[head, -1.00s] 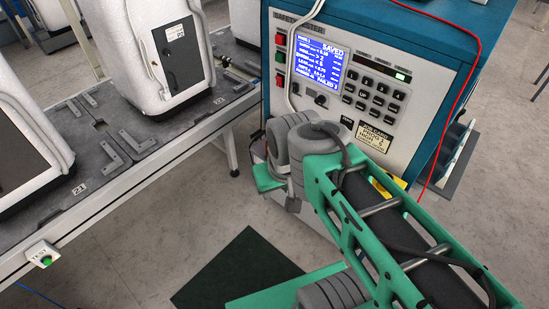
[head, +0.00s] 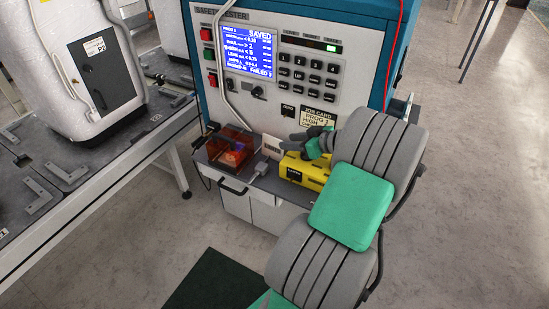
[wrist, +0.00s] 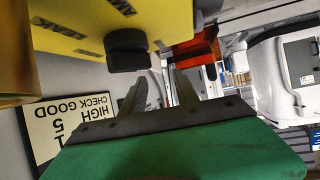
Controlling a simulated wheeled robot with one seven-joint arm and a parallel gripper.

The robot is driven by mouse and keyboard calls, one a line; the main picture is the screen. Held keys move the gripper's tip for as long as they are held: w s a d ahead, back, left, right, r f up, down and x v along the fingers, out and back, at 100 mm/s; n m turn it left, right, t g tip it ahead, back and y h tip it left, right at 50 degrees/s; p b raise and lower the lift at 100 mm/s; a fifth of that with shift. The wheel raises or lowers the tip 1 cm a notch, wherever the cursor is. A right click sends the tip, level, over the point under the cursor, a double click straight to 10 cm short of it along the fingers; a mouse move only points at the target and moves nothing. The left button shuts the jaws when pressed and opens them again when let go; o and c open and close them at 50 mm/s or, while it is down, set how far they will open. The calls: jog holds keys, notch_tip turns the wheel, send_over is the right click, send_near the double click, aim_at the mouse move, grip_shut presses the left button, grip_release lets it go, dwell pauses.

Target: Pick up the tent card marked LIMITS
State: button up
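I cannot make out a card reading LIMITS in either view. A pale card (head: 272,145) stands at the back of the shelf below the tester panel, but its face is too small to read. My gripper (head: 298,138) is in front of the tester, just above a yellow box (head: 308,174). In the wrist view, the fingers of my gripper (wrist: 160,90) are apart with nothing seen between them. The yellow box (wrist: 70,22) fills the upper left there, with a black knob close to the fingers. My wrist and arm hide part of the shelf.
The job card (head: 317,117) is on the tester front (head: 295,50). An orange see-through box (head: 232,148) stands on the shelf left of the yellow box. A bench (head: 125,160) with white appliances is at the left.

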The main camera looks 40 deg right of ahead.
aim_at(276, 139)
jog(key=shift+s+d+f, duration=0.15)
jog(key=shift+d, duration=0.3)
jog(key=x, duration=0.5)
jog(key=p+x, duration=0.1)
jog(key=x, duration=0.1)
jog(key=shift+w+r, duration=0.3)
jog(key=shift+w, duration=0.1)
jog(key=shift+c, duration=0.5)
jog(key=shift+a, duration=0.1)
grip_shut()
